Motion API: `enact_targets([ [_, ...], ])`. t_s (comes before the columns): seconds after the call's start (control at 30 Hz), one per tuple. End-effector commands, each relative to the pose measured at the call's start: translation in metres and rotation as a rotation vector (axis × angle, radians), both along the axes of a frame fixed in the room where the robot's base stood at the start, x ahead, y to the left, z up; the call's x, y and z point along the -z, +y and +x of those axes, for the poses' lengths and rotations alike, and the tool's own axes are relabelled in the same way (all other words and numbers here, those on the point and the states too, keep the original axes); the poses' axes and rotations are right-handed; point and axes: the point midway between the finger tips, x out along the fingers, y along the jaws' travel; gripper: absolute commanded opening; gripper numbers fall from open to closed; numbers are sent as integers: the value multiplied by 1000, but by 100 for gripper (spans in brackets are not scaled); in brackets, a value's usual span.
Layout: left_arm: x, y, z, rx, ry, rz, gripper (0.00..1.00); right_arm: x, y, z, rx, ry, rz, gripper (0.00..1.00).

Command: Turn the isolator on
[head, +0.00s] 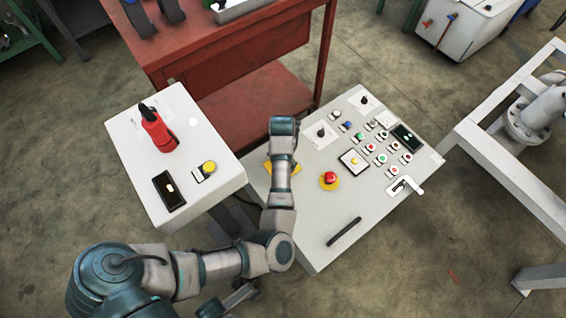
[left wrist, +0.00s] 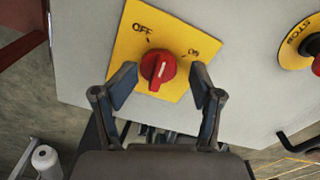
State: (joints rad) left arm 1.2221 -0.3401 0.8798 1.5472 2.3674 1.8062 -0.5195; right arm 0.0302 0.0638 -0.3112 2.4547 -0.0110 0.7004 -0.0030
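The isolator is a red rotary knob (left wrist: 158,67) with a white mark, on a yellow plate (left wrist: 126,48) lettered OFF and ON in the left wrist view. I cannot tell for sure which word its mark points to. My left gripper (left wrist: 165,82) is open, with one finger on each side of the knob and a visible gap to it on both sides. In the head view my left arm hides the knob; only edges of the yellow plate (head: 296,169) show. My right gripper is not in view.
The grey panel (head: 310,225) also carries a red emergency stop (head: 330,178), several small buttons and a black handle (head: 344,231). A white box (head: 122,137) with a red switch (head: 158,133) stands to the left. A red bench (head: 225,60) stands behind.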

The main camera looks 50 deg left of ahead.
Motion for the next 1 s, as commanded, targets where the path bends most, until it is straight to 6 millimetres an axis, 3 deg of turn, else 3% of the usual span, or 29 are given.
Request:
enact_targets([
  [0.3, -66, 1, 2, 0, -6, 0, 65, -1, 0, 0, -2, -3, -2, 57],
  [0.5, -100, 1, 2, 0, -3, -2, 65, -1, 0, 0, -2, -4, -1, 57],
  [0.67, -110, 1, 2, 0, 0, -2, 65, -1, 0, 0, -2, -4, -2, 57],
  [1.0, -113, 1, 2, -17, -1, -3, 67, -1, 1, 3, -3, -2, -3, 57],
])
